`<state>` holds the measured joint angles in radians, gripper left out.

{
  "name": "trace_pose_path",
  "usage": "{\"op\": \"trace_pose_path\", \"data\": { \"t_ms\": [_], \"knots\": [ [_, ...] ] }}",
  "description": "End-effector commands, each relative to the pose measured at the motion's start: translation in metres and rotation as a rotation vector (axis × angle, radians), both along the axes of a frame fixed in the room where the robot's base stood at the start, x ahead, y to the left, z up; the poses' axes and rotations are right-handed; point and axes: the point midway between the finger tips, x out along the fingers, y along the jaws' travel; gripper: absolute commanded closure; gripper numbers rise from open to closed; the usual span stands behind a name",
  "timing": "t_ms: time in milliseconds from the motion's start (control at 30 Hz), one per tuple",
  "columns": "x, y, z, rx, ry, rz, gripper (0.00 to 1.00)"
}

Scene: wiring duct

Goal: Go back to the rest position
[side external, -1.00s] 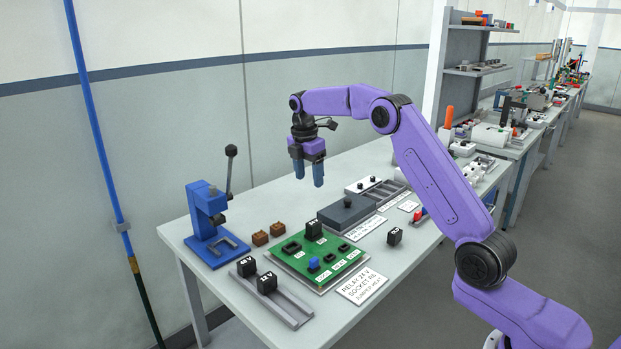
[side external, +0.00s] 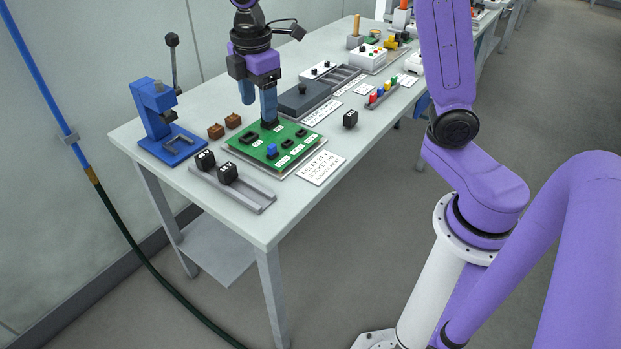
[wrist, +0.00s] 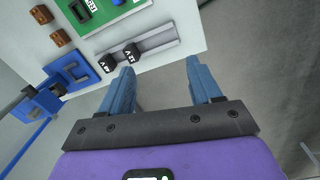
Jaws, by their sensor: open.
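My gripper (side external: 258,112) is open and empty, with its blue fingers pointing down in the side view. In the wrist view nothing is between its fingers (wrist: 160,66). The table lies well beyond the fingertips there. The green relay board (side external: 262,149) lies on the table below, carrying black sockets and a blue part (side external: 271,150). A black block on the board (side external: 270,124) is partly hidden by a finger in the side view. Two black relays (side external: 205,160) (side external: 228,172) stand in a grey rail (side external: 258,194), which also shows in the wrist view (wrist: 155,47).
A blue lever press (side external: 160,120) stands at the table's left end beside two brown blocks (side external: 216,131) (side external: 233,121). A dark grey box (side external: 303,99) and a loose black relay (side external: 350,119) are right of the board. Air around the gripper looks clear.

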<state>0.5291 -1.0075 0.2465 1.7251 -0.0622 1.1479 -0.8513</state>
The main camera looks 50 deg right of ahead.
Motion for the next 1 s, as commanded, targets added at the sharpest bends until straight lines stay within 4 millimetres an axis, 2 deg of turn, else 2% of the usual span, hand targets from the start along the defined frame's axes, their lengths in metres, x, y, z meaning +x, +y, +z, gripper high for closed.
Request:
{"op": "trace_pose_path", "data": {
  "t_ms": [33,267,500,600,700,800,1000],
  "knots": [
    [-0.02,0.005,0.0,0.006,-0.001,-0.009,0.36],
    [-0.107,0.015,-0.007,0.036,0.002,-0.084,0.36],
    [-0.197,0.001,-0.022,0.06,0.014,-0.163,0.36],
    [-0.228,-0.01,-0.03,0.067,0.019,-0.196,0.36],
    [-0.252,-0.021,-0.037,0.071,0.025,-0.222,0.36],
    [-0.267,-0.029,-0.043,0.074,0.029,-0.242,0.36],
    [-0.277,-0.035,-0.047,0.076,0.032,-0.257,0.36]
  ]
}}
